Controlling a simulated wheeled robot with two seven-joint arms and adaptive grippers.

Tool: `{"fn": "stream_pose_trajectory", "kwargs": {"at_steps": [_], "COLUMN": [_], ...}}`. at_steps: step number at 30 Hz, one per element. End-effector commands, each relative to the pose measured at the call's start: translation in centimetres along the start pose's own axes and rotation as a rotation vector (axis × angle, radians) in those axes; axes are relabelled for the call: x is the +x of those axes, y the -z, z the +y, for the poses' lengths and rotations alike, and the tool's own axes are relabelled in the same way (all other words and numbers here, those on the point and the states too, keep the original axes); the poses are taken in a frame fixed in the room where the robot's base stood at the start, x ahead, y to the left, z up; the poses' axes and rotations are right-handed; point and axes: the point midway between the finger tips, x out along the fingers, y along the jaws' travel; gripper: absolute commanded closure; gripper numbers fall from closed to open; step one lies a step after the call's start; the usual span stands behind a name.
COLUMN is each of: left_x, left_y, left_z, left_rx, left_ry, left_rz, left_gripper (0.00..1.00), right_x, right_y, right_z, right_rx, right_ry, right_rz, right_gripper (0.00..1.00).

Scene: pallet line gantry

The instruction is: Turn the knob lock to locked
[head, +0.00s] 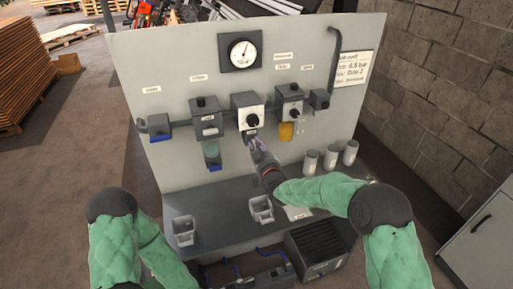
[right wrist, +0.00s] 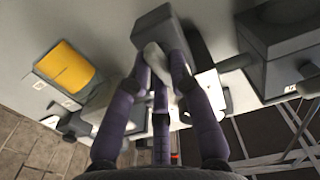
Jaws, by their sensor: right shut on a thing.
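The upright grey panel (head: 180,75) carries a row of units. The middle unit (head: 240,101) has a pale face with a dark round knob. My right gripper (head: 252,143) reaches up to the small dark block under this unit. In the right wrist view its purple fingers (right wrist: 158,66) are shut around a light grey piece (right wrist: 153,55), which seems to be the knob lock, below a dark grey box (right wrist: 163,27). The fingers hide part of that piece, and its locked or unlocked position cannot be read. My left gripper is out of view.
A unit with a yellow bowl (head: 286,131) is close on the right, and one with a greenish bowl (head: 212,153) on the left. A gauge (head: 243,51) is above. Grey cups (head: 184,230) and several canisters (head: 331,157) stand on the shelf below.

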Motion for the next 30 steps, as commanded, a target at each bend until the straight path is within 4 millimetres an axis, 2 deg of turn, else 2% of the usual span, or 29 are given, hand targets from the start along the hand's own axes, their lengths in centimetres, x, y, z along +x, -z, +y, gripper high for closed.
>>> {"fn": "stream_pose_trajectory", "kwargs": {"at_steps": [15,30], "left_x": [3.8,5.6], "left_y": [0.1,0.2], "left_z": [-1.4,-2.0], "left_rx": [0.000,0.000], "left_ry": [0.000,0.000], "left_rz": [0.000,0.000], "left_gripper": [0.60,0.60], "right_x": [0.0,0.0], "right_y": [-0.1,0.1], "right_z": [-0.3,-0.6], "right_rx": [-0.433,-0.908], "right_ry": [0.000,0.000], "right_rz": [0.003,0.001], "right_gripper": [1.00,1.00]}}
